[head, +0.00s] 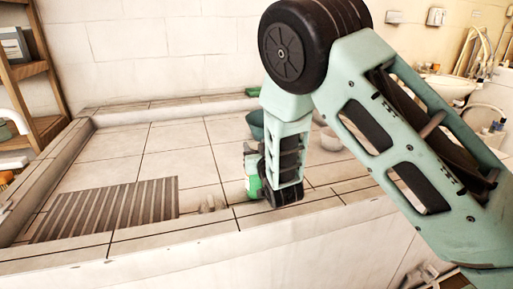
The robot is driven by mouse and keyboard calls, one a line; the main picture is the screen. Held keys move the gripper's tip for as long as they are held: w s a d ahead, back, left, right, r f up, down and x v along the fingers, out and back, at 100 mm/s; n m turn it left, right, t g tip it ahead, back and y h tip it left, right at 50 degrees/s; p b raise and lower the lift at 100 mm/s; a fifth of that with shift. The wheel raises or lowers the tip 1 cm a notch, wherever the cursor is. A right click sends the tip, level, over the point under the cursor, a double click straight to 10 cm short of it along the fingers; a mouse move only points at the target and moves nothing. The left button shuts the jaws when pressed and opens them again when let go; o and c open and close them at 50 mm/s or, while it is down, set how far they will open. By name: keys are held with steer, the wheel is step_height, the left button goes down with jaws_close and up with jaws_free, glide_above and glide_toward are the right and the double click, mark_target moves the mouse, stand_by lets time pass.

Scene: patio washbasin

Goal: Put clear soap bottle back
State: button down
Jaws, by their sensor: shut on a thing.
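My gripper (262,185) is low over the near part of the tiled surface, in the middle of the head view. It is shut on a small bottle with green and pale parts (253,187), which I take to be the clear soap bottle. Only the left side of the bottle shows; my wrist hides the rest. I cannot tell whether its base touches the tiles.
A striped grey mat (110,210) lies at the left. A small beige thing (212,203) lies near the front ledge. A teal bowl (255,122) and a pale bowl (330,138) stand behind my wrist. The left middle tiles are clear. A wooden shelf (38,70) stands left.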

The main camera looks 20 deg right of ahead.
steer(key=c, duration=1.2)
jaws_free()
steer(key=shift+f, duration=0.15)
steer(key=o, duration=0.4)
